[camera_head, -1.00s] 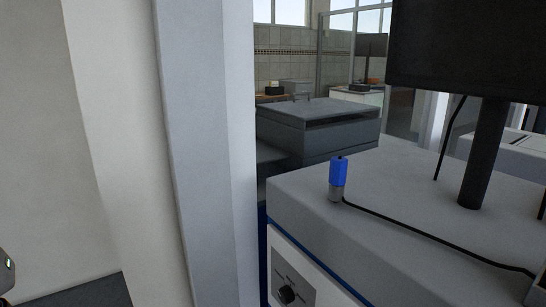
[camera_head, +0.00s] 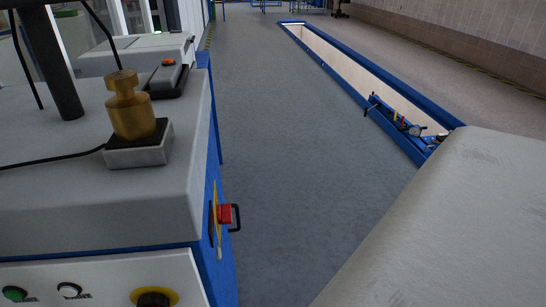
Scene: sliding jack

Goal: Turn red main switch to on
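The red main switch (camera_head: 225,214) sits on a yellow plate (camera_head: 213,215) on the blue right side of the grey cabinet (camera_head: 190,200), in the lower left of the head view. A black loop-like part sticks out to its right. I see the switch from the side, so I cannot tell its on or off position. My gripper is not in view, and nothing touches the switch.
A brass weight (camera_head: 133,110) stands on a block on the cabinet top. The front panel has a green button (camera_head: 14,293) and a white button (camera_head: 69,290). A large grey surface (camera_head: 460,220) fills the lower right. Grey floor (camera_head: 290,150) lies between, with a blue-edged pit (camera_head: 375,75) beyond.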

